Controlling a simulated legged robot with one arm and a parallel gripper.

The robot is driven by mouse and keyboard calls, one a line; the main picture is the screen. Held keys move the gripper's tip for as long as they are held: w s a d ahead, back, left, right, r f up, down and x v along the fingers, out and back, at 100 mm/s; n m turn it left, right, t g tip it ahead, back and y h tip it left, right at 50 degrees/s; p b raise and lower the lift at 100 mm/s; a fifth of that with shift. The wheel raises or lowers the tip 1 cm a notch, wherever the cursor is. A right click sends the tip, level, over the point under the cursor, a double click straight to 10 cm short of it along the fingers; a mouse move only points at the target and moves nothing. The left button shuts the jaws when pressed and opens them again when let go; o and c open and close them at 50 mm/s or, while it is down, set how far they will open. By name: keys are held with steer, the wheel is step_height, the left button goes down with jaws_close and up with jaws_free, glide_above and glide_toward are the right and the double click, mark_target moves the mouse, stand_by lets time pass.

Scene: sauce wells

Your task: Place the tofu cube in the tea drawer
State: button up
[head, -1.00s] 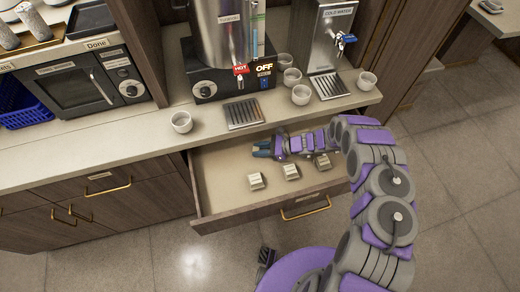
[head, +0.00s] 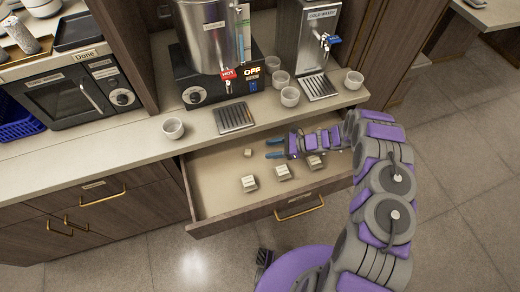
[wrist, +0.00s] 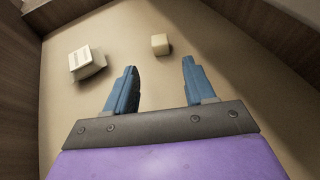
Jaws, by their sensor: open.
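A small beige tofu cube (head: 248,152) lies on the floor of the open tea drawer (head: 215,180), toward its back left. It also shows in the wrist view (wrist: 160,44), just beyond and between my fingertips. My gripper (head: 274,148) is inside the drawer with its blue fingers spread apart and empty, to the right of the cube. In the wrist view my gripper (wrist: 160,70) shows a clear gap between its fingers, and neither finger touches the cube.
Three tea packets, the left one (head: 249,183) among them, lie in a row toward the drawer's front. One packet (wrist: 87,63) shows left of my fingers in the wrist view. Cups, a hot water urn (head: 208,40) and a cold water dispenser (head: 302,35) stand on the counter above.

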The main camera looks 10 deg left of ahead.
steer(key=v, duration=0.3)
steer(key=shift+d, duration=0.2)
steer(key=shift+r, duration=0.1)
steer(key=shift+d+r, duration=0.1)
steer(key=shift+r, duration=0.2)
steer(key=s+d+r+n+g+h, duration=0.1)
steer(key=s+d+r+n+h, duration=0.2)
steer(key=r, duration=0.6)
steer(key=s+d+r+n+h, duration=0.2)
steer(key=s+r+n, duration=0.1)
steer(key=s+r, duration=0.4)
steer(key=s+d+r+n+g+h, duration=0.1)
steer(key=s+d+r+n+h, duration=0.15)
steer(key=r, duration=0.75)
steer(key=s+d+r+n+t+h, duration=0.1)
steer(key=s+d+r+n, duration=0.3)
steer(key=s, duration=0.8)
steer(key=s+d+r+n+t+h, duration=0.1)
steer(key=s+d+r+n+h, duration=0.2)
steer(key=s, duration=1)
steer(key=d+r+h, duration=0.1)
steer(key=d+r, duration=0.2)
steer(key=r, duration=0.1)
steer(key=shift+n+h, duration=0.35)
